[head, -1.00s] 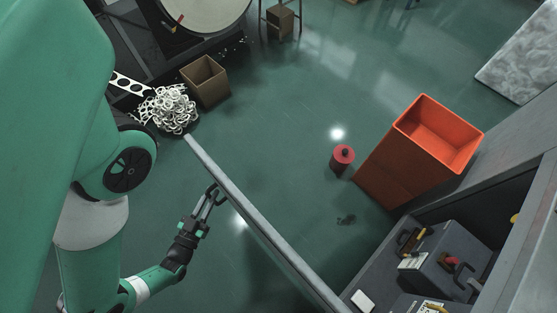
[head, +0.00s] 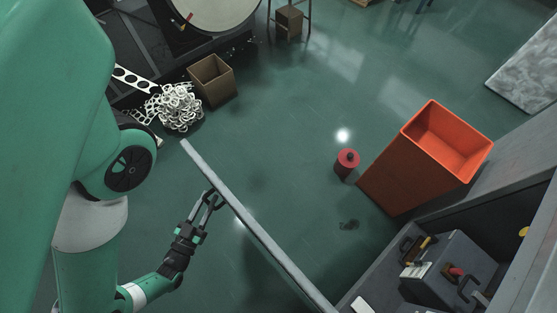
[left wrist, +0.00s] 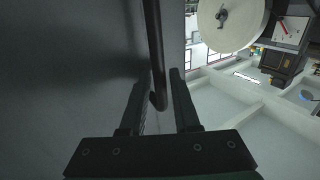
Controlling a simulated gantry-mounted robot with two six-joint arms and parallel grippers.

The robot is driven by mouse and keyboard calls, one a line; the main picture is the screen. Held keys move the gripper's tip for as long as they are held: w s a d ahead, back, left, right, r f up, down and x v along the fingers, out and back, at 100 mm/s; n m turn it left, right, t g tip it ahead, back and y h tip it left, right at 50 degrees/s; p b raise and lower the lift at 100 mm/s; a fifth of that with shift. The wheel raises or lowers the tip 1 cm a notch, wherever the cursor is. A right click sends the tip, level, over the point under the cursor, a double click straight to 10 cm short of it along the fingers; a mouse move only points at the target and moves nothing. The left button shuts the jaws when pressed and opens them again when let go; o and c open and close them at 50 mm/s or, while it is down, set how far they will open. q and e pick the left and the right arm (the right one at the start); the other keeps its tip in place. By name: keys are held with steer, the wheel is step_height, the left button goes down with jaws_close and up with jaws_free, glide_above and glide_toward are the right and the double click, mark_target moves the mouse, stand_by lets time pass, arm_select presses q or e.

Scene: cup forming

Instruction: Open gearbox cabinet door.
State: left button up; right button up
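The cabinet door (head: 250,222) is a long grey panel seen nearly edge-on in the head view. It stands swung well out from the cabinet at the lower right, leaving the interior exposed. My left gripper (head: 212,198) is at the door's left face, near its far end. In the left wrist view the door's grey face (left wrist: 70,70) fills the left side. A dark bar handle (left wrist: 155,60) runs down between the fingers of my left gripper (left wrist: 158,90). The fingers are apart, with gaps visible beside the handle. My right gripper is in neither view.
The cabinet (head: 392,270) holds dark toolboxes (head: 450,262). An orange bin (head: 410,175) and a red canister (head: 347,163) stand on the floor to its upper left. A cardboard box (head: 212,82) and a pile of white rings (head: 175,108) are at upper left. Floor left of the door is clear.

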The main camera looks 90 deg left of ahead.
arm_select(q)
steer(key=b+v, duration=0.1)
steer(key=v, duration=1)
steer(key=shift+d+b, duration=0.25)
steer(key=shift+b, duration=0.15)
steer(key=shift+s, duration=0.1)
